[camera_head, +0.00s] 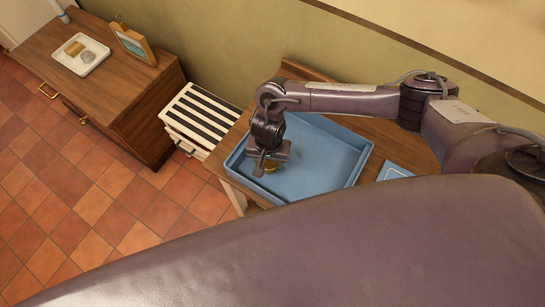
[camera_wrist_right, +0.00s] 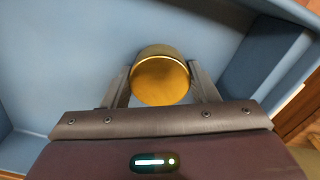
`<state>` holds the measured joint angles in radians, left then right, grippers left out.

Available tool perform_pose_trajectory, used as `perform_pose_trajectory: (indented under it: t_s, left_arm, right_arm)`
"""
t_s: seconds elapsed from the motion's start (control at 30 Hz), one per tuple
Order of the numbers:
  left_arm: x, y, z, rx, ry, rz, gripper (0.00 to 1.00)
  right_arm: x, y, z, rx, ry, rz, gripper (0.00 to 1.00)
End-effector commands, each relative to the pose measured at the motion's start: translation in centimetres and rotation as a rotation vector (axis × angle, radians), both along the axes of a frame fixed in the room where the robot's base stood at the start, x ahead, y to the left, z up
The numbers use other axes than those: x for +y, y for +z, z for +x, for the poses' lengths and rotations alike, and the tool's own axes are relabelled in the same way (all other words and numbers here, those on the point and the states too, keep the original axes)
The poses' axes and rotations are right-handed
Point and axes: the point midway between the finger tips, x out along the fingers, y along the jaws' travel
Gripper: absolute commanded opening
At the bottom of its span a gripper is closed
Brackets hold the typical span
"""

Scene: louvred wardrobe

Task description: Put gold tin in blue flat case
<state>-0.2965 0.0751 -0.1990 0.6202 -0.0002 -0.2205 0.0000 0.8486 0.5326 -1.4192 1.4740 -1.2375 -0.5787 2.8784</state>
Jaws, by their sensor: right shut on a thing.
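The blue flat case (camera_head: 345,172) is a shallow open tray on a wooden table, and its inside also fills much of the right wrist view (camera_wrist_right: 60,60). My right gripper (camera_head: 268,168) reaches down inside the case, near its left end. It is shut on the gold tin (camera_wrist_right: 160,80), a short round tin between the two fingers. In the head view the tin (camera_head: 271,167) shows only in part below the gripper. I cannot tell whether the tin touches the case floor. My left gripper is not in view.
A blue flat item (camera_head: 394,171) lies on the table right of the case. A white louvred unit (camera_head: 198,118) stands to the left. A brown dresser (camera_head: 120,85) holds a white tray (camera_head: 96,53) and a picture frame (camera_head: 133,44). Tiled floor is clear at the left.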

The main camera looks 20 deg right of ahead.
Motion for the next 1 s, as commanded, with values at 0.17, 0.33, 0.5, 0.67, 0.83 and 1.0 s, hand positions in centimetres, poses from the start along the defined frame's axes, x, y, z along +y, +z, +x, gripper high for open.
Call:
perform_pose_trajectory:
  t_s: [0.17,0.33,0.5,0.67,0.83,1.0]
  left_arm:
    - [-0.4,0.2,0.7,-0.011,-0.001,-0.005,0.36]
    - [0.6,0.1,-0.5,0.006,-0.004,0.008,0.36]
    - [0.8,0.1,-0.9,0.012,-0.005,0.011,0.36]
    - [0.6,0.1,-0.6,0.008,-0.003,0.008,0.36]
    - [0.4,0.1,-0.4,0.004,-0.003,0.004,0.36]
    - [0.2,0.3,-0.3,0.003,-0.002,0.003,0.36]
  right_arm:
    - [-0.1,-0.1,-0.1,0.002,0.0,-0.002,0.3]
    - [-0.1,-0.5,-0.2,0.004,-0.001,-0.002,0.55]
    - [-0.1,-0.4,-0.1,0.002,0.0,-0.002,0.75]
    - [-0.1,-0.4,-0.1,0.002,0.0,-0.002,0.75]
    - [-0.1,-0.1,0.0,0.001,0.001,-0.002,0.75]
    - [0.0,2.3,0.0,0.0,0.001,0.001,0.75]
